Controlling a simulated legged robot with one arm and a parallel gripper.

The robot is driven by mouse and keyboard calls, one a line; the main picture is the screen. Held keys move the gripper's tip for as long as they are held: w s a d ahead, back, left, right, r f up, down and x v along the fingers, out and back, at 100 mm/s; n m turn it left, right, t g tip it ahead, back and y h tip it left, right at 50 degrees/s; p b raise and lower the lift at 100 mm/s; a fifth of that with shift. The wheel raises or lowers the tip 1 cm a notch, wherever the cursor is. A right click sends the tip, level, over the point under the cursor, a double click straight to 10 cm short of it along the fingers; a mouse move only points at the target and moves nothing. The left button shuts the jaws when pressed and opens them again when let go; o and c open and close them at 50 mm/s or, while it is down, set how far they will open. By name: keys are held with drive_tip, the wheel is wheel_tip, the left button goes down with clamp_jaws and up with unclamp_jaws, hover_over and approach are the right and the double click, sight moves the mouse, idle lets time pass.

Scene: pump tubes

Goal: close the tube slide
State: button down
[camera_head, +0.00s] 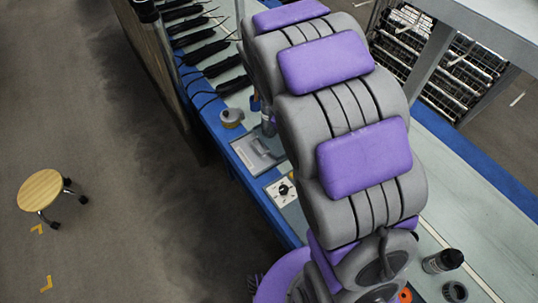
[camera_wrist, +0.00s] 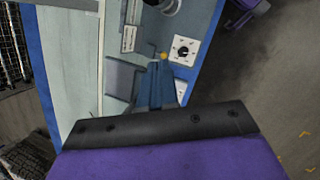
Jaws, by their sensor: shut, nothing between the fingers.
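A flat grey metal plate with a raised part (camera_head: 258,155) lies on the blue-edged bench in the head view. It may be the tube slide, but I cannot tell for sure, nor whether it is open. In the wrist view, a grey panel (camera_wrist: 120,78) lies left of my gripper (camera_wrist: 159,66), and another grey edge shows to its right. My gripper's blue-grey fingers are together and empty, pointing across the bench. Their tips are near a small yellow round part (camera_wrist: 163,56); I cannot tell if they touch it. My arm hides much of the bench in the head view.
A white box with a black knob (camera_head: 281,191) stands near the plate; it also shows in the wrist view (camera_wrist: 184,50). A grey round part (camera_head: 232,117) and several black tools (camera_head: 205,50) lie farther along. A stool (camera_head: 41,190) stands on open floor.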

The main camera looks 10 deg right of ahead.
drive_tip(key=w+f+n+t, duration=0.1)
drive_tip(key=w+f+n, duration=0.4)
drive_tip(key=w+f, duration=0.5)
drive_tip(key=w+a+f+n+p, duration=0.1)
drive_tip(key=w+a+f+n, duration=0.4)
drive_tip(key=f, duration=0.6)
drive_tip(key=n+t+b, duration=0.1)
drive_tip(key=n+t, duration=0.1)
drive_tip(key=n, duration=0.1)
approach(275, 158)
drive_tip(key=f, duration=0.1)
drive_tip(key=a+f, duration=0.1)
drive_tip(key=f, duration=0.3)
drive_tip(key=shift+s+a+f, duration=0.1)
drive_tip(key=shift+a, duration=0.3)
drive_tip(key=shift+w+d+r+g, duration=0.2)
drive_tip(key=shift+w+d+g, duration=0.15)
drive_tip(key=shift+d, duration=0.25)
drive_tip(key=shift+w+d, duration=0.15)
drive_tip(key=shift+d, duration=0.4)
drive_tip(key=shift+w+d, duration=0.2)
drive_tip(key=shift+d, duration=0.35)
drive_tip(key=shift+w+d, duration=0.1)
drive_tip(key=shift+d, duration=0.05)
